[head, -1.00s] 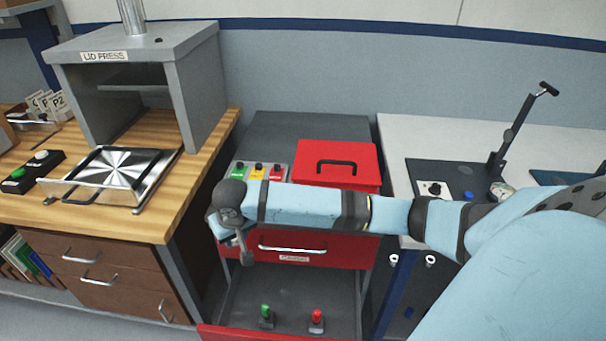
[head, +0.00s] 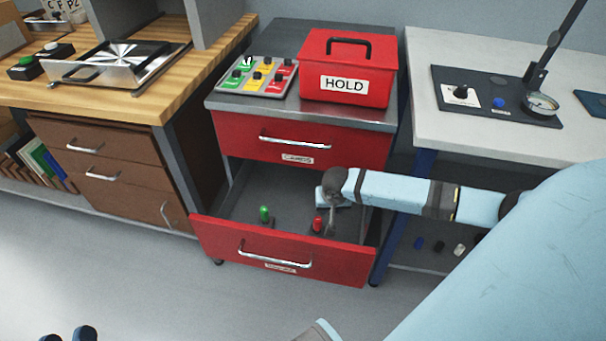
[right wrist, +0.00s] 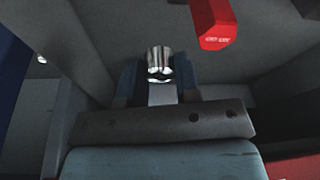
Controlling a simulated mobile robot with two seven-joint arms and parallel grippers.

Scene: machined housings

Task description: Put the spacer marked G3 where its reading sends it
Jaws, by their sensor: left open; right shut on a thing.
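My right arm reaches in from the right in the head view. Its gripper (head: 328,208) is over the open lower drawer (head: 285,250), close to a red-topped piece (head: 317,223). In the right wrist view it is shut on a shiny metal cylinder, the spacer (right wrist: 160,63), held between blue fingers. No mark on it can be read. My left gripper (head: 68,335) shows only as dark blue tips at the bottom left, open and apart from everything. A dial gauge (head: 541,103) stands on the right bench; its reading is too small to tell.
The drawer also holds a green-topped piece (head: 264,214). A red HOLD box (head: 347,85) and a panel with green, yellow and red squares (head: 257,77) sit on the cabinet. A red block (right wrist: 213,22) shows in the right wrist view. Floor at the left is clear.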

